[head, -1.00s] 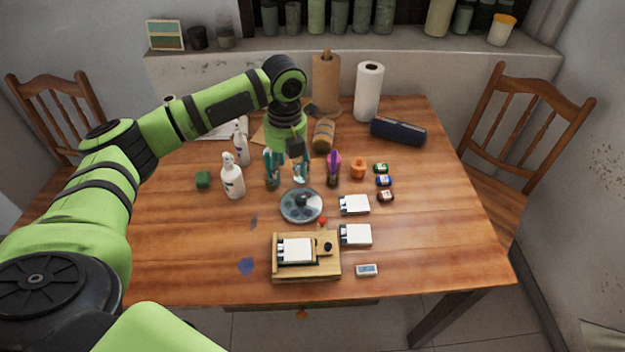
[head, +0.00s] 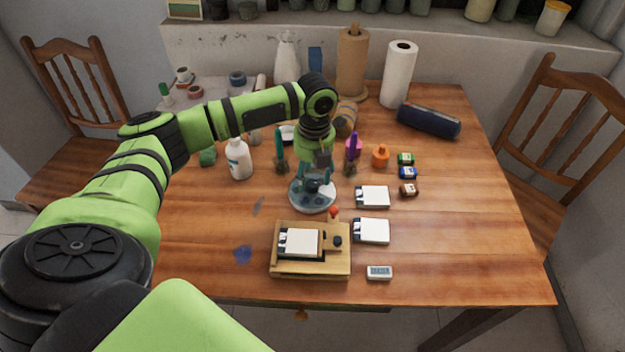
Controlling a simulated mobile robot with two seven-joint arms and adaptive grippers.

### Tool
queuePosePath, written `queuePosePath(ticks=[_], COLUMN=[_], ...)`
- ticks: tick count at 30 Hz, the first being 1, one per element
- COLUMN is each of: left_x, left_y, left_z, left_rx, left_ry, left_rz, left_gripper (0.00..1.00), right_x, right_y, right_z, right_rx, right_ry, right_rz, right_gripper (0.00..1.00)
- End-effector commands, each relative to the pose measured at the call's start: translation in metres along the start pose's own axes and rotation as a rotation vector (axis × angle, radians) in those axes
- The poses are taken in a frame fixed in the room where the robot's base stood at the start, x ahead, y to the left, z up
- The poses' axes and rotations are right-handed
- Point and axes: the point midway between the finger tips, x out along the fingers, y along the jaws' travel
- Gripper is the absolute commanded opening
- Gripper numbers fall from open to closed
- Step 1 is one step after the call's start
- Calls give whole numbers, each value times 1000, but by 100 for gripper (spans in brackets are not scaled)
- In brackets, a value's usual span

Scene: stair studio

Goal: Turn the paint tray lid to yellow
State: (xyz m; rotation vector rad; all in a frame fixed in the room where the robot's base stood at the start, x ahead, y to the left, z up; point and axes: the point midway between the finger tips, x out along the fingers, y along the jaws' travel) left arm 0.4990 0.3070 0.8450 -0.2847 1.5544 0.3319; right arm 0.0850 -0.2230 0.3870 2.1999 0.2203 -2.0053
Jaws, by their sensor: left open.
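The round paint tray (head: 298,203) with its grey-blue lid lies on the table, behind the wooden box. A small red-orange piece (head: 333,212) shows at its front right edge. My left gripper (head: 314,186) points down over the middle of the tray with its fingers open. The fingers are at or just above the lid; I cannot tell whether they touch it. The gripper hides the lid's middle and back, and no yellow paint can be made out. My right gripper is not in view.
A wooden box with white cards (head: 310,267) stands in front of the tray. Two white card stacks (head: 372,196) lie to its right. A white bottle (head: 239,160) stands left, small paint jars (head: 408,173) right.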

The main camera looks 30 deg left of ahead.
Motion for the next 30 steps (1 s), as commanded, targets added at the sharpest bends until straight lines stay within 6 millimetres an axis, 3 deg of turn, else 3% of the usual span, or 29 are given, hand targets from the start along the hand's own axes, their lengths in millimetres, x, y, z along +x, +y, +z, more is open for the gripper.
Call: queuePosePath(ticks=[6, 15, 16, 20, 30], left_x=[23, 27, 27, 27, 27], left_y=[0, 0, 0, 0, 0], left_z=[0, 0, 0, 0, 0], left_rx=[0, 0, 0, 0, -2], left_ry=[0, -1, -1, -1, 1], left_rz=[0, 0, 0, 0, 1], left_gripper=[54, 54, 50, 0, 0], right_x=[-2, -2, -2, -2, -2], right_y=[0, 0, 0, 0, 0], right_z=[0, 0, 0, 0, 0], right_rx=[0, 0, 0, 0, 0], right_ry=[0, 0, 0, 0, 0], right_rz=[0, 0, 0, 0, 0], right_gripper=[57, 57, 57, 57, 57])
